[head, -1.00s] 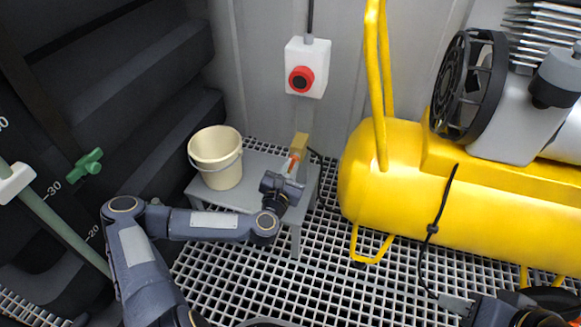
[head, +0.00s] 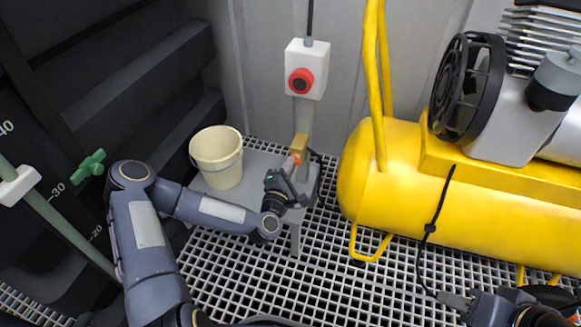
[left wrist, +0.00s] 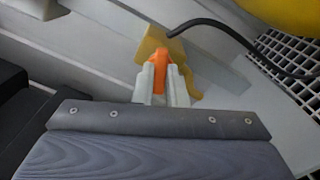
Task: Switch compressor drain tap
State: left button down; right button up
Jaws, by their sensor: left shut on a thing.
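The brass drain tap (head: 300,144) stands at the back right of a low grey bench, below a red button box. It also shows in the left wrist view (left wrist: 153,43). Its orange lever (left wrist: 160,66) sits between the pale fingers of my left gripper (left wrist: 163,84). In the head view my left gripper (head: 290,168) is at the tap, shut on the lever, which is mostly hidden there. The yellow compressor (head: 400,170) stands to the right.
A cream bucket (head: 217,158) stands on the grey bench (head: 262,162), left of the tap. The white box with a red button (head: 306,68) is on the wall. A black cable (head: 436,215) hangs down the compressor. Metal grating (head: 330,270) covers the floor.

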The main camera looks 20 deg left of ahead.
pick_arm(q)
jog(key=m, duration=0.4)
jog(key=shift+m, duration=0.3)
dwell(0.4)
jog(key=c, duration=1.5)
grip_release()
jog(key=shift+o, duration=0.2)
jog(key=s+p, duration=0.1)
jog(key=s, duration=0.7)
jog(key=shift+a, duration=0.15)
jog(key=shift+w, duration=0.1)
